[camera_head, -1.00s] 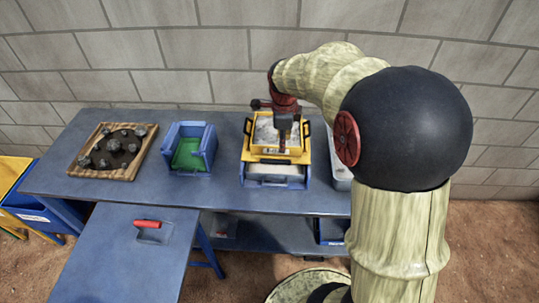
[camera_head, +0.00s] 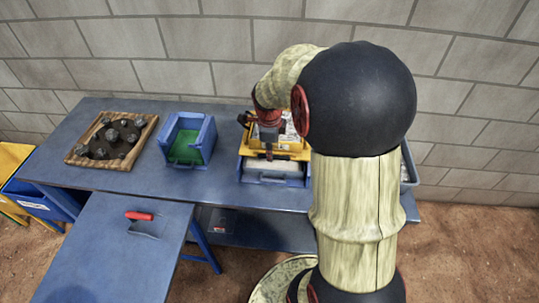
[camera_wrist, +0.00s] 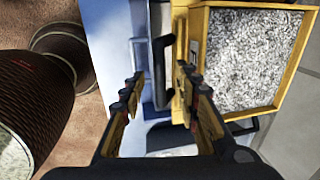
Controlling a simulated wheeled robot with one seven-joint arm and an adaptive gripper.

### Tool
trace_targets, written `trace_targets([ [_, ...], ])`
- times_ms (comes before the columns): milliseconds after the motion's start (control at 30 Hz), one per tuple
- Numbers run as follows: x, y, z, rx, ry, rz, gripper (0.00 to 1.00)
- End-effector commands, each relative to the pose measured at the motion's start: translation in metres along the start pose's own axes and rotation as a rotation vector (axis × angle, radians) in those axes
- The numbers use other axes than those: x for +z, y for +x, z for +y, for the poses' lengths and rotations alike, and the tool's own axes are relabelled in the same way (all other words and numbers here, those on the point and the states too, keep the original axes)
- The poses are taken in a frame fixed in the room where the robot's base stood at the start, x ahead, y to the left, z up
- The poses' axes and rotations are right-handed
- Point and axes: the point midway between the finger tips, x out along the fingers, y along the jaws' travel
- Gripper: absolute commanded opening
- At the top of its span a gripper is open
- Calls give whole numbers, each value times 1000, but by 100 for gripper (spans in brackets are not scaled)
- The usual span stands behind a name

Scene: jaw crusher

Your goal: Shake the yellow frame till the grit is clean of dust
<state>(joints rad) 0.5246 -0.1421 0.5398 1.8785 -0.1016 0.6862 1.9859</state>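The yellow frame (camera_head: 290,145) sits on the blue-sided stand at the back of the bench, partly hidden by my arm. In the wrist view the yellow frame (camera_wrist: 187,60) is on the right, with speckled grey-white grit (camera_wrist: 252,58) inside it. A dark handle (camera_wrist: 162,75) stands along the frame's near side. My gripper (camera_wrist: 158,92) is open, its fingers on either side of the handle with gaps showing. In the head view my gripper (camera_head: 268,148) is at the frame's front. Dust on the grit cannot be told apart.
A blue tray (camera_head: 272,178) with pale contents is under the frame. To the left are a blue bin with a green floor (camera_head: 186,152) and a wooden tray of dark rocks (camera_head: 80,156). A grey container (camera_head: 409,170) shows behind my arm. A red-handled tool (camera_head: 138,215) lies on the front table.

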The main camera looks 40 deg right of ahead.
Motion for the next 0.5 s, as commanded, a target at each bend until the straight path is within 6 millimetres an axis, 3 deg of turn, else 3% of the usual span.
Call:
trace_targets([
  [200,0,23,0,0,0,0,32],
  [500,0,26,0,-1,0,0,32],
])
